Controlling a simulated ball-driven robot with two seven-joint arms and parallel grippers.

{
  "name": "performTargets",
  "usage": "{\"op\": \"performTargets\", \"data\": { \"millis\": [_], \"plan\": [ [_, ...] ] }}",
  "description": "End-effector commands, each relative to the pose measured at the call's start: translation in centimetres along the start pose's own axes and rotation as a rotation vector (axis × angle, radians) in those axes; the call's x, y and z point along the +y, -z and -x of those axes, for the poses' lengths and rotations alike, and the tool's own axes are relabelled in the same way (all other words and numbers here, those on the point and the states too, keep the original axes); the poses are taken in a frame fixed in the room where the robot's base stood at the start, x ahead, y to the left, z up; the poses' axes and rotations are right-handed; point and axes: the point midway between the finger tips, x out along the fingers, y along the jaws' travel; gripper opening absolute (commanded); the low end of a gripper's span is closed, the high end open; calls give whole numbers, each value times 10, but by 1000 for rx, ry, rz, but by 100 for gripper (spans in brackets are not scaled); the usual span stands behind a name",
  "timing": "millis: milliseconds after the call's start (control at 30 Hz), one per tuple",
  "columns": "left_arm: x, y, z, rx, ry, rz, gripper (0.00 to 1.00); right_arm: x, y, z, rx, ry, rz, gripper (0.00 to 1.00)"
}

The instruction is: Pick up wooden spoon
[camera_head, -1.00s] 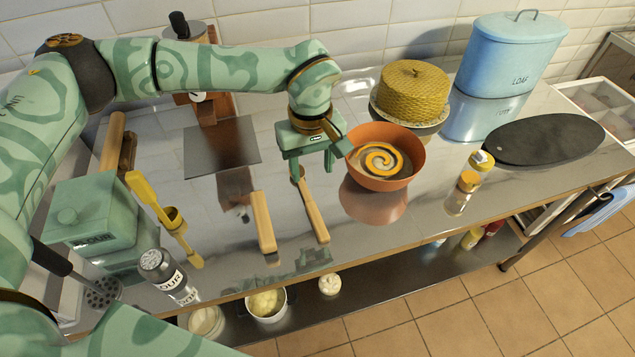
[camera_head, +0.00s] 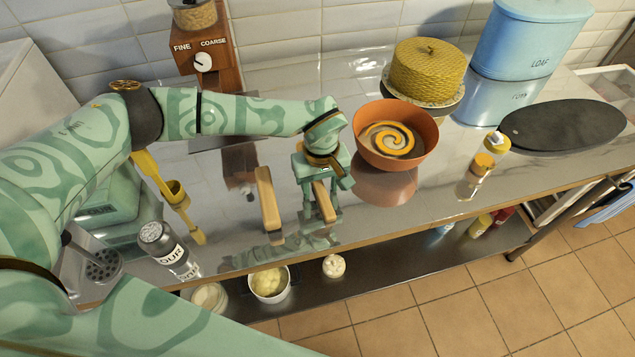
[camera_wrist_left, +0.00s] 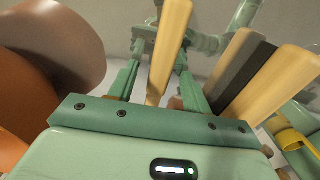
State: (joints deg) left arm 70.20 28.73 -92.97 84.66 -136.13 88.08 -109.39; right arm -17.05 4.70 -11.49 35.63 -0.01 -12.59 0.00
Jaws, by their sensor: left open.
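The wooden spoon (camera_head: 324,203) lies on the shiny steel counter, its pale handle pointing to the front edge. My left gripper (camera_head: 321,192) is over it from above, open, with one finger on each side of the handle. The gripper hides the spoon's head end in the head view. In the left wrist view the handle (camera_wrist_left: 170,50) runs between the two spread fingers (camera_wrist_left: 158,72). I cannot tell whether either finger touches it. My right gripper is not in view.
Another wooden-handled tool (camera_head: 268,200) lies close to the left of the gripper. A terracotta bowl (camera_head: 420,138) stands close on the right. A yellow tool (camera_head: 178,205) and a flour shaker (camera_head: 158,240) are farther left. The counter's front edge (camera_head: 395,236) is near.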

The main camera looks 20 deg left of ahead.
Motion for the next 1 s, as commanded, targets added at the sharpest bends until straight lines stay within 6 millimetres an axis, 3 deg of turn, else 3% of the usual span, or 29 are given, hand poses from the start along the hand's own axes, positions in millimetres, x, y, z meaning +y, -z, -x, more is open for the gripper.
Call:
{"op": "performTargets", "data": {
  "millis": [200,400,767,1000],
  "plan": [
    [0,0,-1,0,-1,-1,49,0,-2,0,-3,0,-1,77],
    [0,0,-1,0,-1,0,0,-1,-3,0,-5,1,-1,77],
    [0,0,4,1,-2,0,0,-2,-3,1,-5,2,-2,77],
    [2,-3,38,3,-4,-4,0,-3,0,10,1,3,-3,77]
  ]
}}
